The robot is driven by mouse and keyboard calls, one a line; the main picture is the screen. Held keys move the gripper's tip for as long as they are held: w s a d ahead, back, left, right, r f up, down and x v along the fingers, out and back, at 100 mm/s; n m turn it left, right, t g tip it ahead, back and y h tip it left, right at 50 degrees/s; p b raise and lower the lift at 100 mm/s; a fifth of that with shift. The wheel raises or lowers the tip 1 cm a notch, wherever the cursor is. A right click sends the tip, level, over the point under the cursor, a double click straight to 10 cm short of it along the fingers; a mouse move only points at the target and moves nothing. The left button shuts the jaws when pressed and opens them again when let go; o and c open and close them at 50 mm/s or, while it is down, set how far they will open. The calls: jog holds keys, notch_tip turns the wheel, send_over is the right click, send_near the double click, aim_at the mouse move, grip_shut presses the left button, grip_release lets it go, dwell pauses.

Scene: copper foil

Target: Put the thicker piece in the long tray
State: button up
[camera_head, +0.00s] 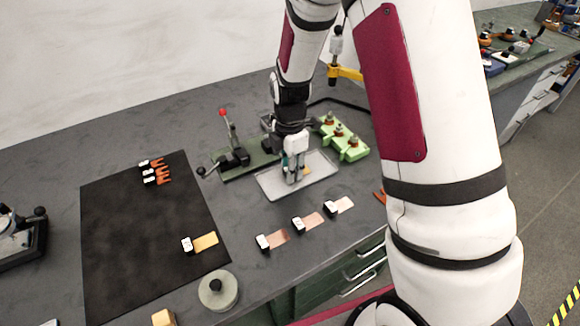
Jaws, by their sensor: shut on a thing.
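A pale grey rectangular tray (322,172), the only tray I can make out, lies on the dark bench. My gripper (293,174) points down over the tray and is shut on a small piece. Only a yellowish bit of this held piece (306,172) shows beside the fingers; whether it touches the tray is unclear. A brass-yellow piece (206,241) with a similar block lies on the black mat. Thickness cannot be judged.
The black mat (130,235) covers the left bench. A red-knobbed lever fixture (235,155) stands left of the tray, and a green block with knobs (345,145) behind right. A round grey weight (218,291) stands near the front edge. Orange-pronged items (160,172) lie on the mat.

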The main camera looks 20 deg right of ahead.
jog(key=o, duration=1)
jog(key=shift+f, duration=0.15)
notch_tip(320, 180, up, 12)
jog(key=s+d+r+m+t, duration=0.1)
jog(key=s+r+m+t, duration=0.1)
jog(key=s+r+m, duration=0.85)
jog(key=shift+s+d+r+m+t, duration=0.1)
jog(key=shift+s+r+m+t, duration=0.45)
jog(key=shift+s+m, duration=1.5)
jog(key=shift+s+d+r+m+t, duration=0.2)
jog(key=shift+s+r+m, duration=0.9)
jog(key=shift+s, duration=1.7)
jog(key=shift+s+d+r+m+t, duration=0.1)
jog(key=shift+s+r+m+t, duration=0.35)
jog(key=shift+s+m, duration=1.7)
jog(key=shift+s+r+n, duration=0.1)
jog(key=shift+s+n, duration=0.2)
jog(key=shift+n, duration=0.05)
